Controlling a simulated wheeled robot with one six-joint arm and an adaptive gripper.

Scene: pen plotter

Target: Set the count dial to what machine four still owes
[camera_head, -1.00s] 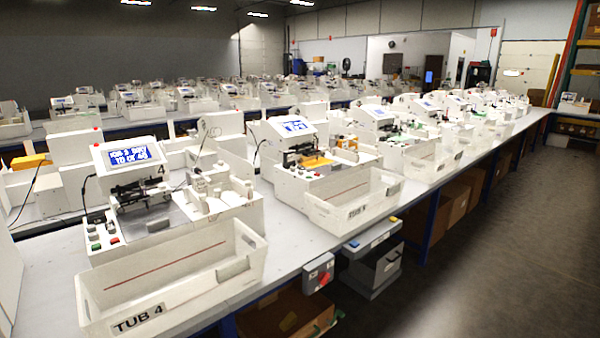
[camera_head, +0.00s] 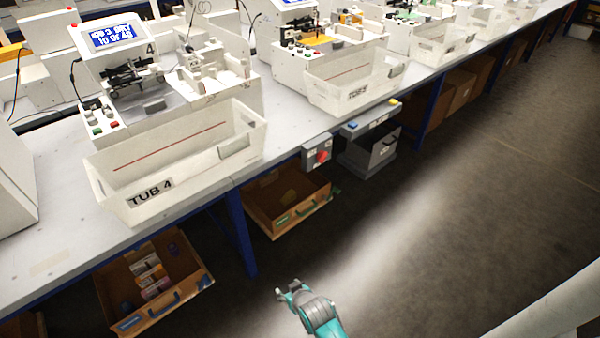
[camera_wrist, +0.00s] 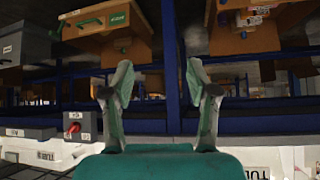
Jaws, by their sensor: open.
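Machine 4 (camera_head: 118,75) stands on the bench at the left of the head view, with a "4" on its housing. Its tilted blue screen (camera_head: 115,35) shows two lines of white text, too blurred for me to read surely. Small red and green buttons (camera_head: 97,128) sit at its front left corner. I cannot make out which part is the count dial. My gripper (camera_head: 288,291) is open and empty, low over the floor in front of the bench. In the wrist view my gripper (camera_wrist: 158,82) has its two fingers spread with nothing between them.
An empty white bin labelled TUB 4 (camera_head: 180,160) stands before machine 4. A grey box with a red switch (camera_head: 318,155) hangs on the bench edge. Other machines line the bench rightward. The aisle floor is clear.

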